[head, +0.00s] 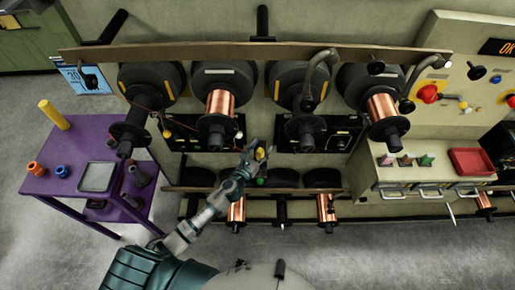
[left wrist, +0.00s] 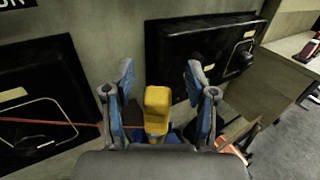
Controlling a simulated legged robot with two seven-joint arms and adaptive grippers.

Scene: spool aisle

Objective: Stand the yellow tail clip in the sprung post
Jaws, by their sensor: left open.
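The yellow tail clip (left wrist: 157,108) stands upright between the fingers of my left gripper (left wrist: 162,100) in the left wrist view. The fingers are spread, with a visible gap on each side of the clip. A small blue part (left wrist: 174,135) shows at the clip's foot; I cannot tell whether it is the sprung post. In the head view my left gripper (head: 254,156) is in front of the rack, below the spools, with the yellow clip (head: 261,153) at its fingertips. The clip's lower end is hidden. My right gripper is not in view.
A copper wire (left wrist: 82,124) runs from the left toward the gripper. Black panels (left wrist: 200,55) lie behind it. Several large spools (head: 220,103) hang above on the rack. A purple cart (head: 60,150) stands left, and a bench with a red tray (head: 470,161) stands right.

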